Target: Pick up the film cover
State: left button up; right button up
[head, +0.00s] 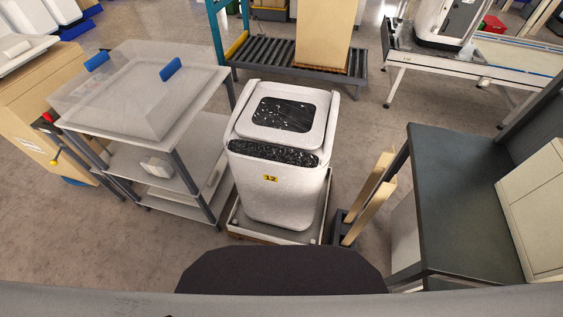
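A clear see-through cover (130,98) with two blue grips rests on the top shelf of a grey cart (205,97) at the left; it looks like the film cover. One blue grip (97,62) is on its far left side and the other (171,69) on its right. Neither of my grippers is in view, so nothing is seen touching the cover.
A white bin-like unit (283,195) with glossy black panels and a yellow "12" label stands on a low base right of the cart. A dark-topped table (460,190) is at the right. A roller conveyor (270,57) lies behind. Floor shows between them.

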aim_at(140, 89)
jog(key=j+z, duration=0.2)
jog(key=j, duration=0.3)
jog(key=j+z, duration=0.25)
jog(key=j, duration=0.2)
jog(key=j+z, duration=0.2)
jog(key=j, duration=0.3)
jog(key=j+z, duration=0.25)
jog(key=j, duration=0.25)
jog(key=k+j+z, duration=0.2)
jog(key=j, duration=0.25)
jog(key=k+j+z, duration=0.2)
jog(key=j, duration=0.25)
jog(key=j+z, duration=0.25)
jog(key=j, duration=0.2)
